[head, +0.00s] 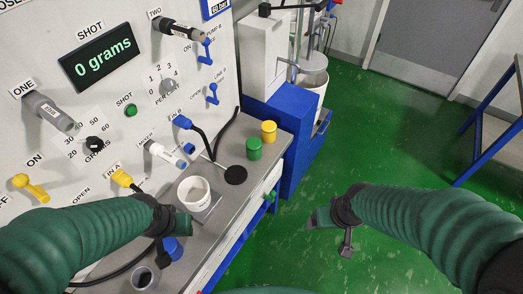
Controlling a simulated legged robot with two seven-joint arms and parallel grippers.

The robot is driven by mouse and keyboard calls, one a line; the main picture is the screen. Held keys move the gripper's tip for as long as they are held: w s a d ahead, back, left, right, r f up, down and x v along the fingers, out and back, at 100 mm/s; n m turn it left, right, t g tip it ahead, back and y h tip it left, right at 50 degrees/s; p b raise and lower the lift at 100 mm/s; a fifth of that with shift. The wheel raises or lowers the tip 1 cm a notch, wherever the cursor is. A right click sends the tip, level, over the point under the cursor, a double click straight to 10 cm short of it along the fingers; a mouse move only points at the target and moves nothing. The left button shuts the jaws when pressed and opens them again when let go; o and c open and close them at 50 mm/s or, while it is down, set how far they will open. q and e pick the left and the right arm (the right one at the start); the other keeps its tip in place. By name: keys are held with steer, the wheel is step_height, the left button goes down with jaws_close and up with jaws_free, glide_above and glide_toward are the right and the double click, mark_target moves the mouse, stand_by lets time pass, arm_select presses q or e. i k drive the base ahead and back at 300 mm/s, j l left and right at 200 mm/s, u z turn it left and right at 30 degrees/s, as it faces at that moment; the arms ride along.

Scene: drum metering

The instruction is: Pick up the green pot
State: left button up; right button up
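The green pot (254,149) stands upright on the grey bench ledge, near the ledge's far right end. My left gripper (173,238) is over the near part of the ledge, well short of the green pot. Its two fingers look spread, and nothing shows held between them. My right gripper (330,230) is over the green floor, right of the bench and apart from the pot. Its fingers are spread and empty.
A yellow pot (268,131) stands just behind the green pot. A white tub (194,191), a black disc (235,175), a blue item (174,249) and a grey cup (145,279) are on the ledge. The control panel (110,110) rises at left.

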mark_target(253, 145)
steer(key=l+u, duration=0.1)
steer(key=u, duration=0.4)
steer(key=i+l+u, duration=0.1)
steer(key=u, duration=0.35)
steer(key=l+u, duration=0.15)
steer(key=u, duration=0.35)
steer(key=l+u, duration=0.15)
steer(key=u, duration=0.3)
steer(key=l+u, duration=0.15)
steer(key=u, duration=0.35)
steer(key=k+l+u, duration=0.2)
steer(key=l, duration=0.3)
steer(key=l+u, duration=0.25)
steer(key=l, duration=0.2)
steer(key=k+l+u, duration=0.2)
steer(key=l, duration=0.2)
steer(key=k+l+u, duration=0.2)
steer(key=l, duration=0.2)
steer(key=k+l+u, duration=0.25)
steer(key=k+l, duration=0.45)
steer(key=l, duration=0.15)
